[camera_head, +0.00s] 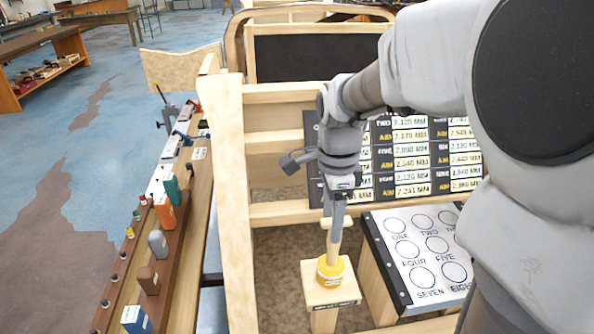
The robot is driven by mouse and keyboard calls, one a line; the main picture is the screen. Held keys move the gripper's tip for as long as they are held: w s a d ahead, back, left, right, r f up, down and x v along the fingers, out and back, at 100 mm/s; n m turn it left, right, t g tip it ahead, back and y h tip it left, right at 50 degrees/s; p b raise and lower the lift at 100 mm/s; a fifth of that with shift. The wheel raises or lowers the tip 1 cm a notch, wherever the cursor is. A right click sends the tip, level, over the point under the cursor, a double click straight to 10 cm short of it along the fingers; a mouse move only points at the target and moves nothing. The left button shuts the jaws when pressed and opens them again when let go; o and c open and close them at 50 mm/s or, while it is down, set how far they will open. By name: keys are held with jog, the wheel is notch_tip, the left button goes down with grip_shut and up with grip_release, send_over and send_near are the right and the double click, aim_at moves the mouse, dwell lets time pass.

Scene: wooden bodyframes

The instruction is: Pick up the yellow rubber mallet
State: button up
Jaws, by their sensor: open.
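The yellow rubber mallet (331,272) rests head down on a small wooden stand (313,292), low in the middle of the head view. Its pale handle rises from the head, close to upright. My gripper (336,222) points down over the mallet, with its fingers at the handle's upper part. The gripper is open. The fingers hide the top of the handle, and I cannot tell whether they touch it.
A white board with numbered circles (422,262) stands right of the mallet. Behind it is a dark panel of number labels (412,160). A wooden frame post (232,190) rises at left, beside a bench rail with several coloured blocks (165,212). Open blue floor (60,120) lies farther left.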

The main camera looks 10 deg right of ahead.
aim_at(333, 249)
notch_tip(333, 249, down, 4)
jog(key=shift+f, duration=0.1)
jog(key=f, duration=0.3)
jog(key=d+f, duration=0.1)
jog(key=f, duration=0.1)
jog(key=shift+f, duration=0.1)
grip_shut()
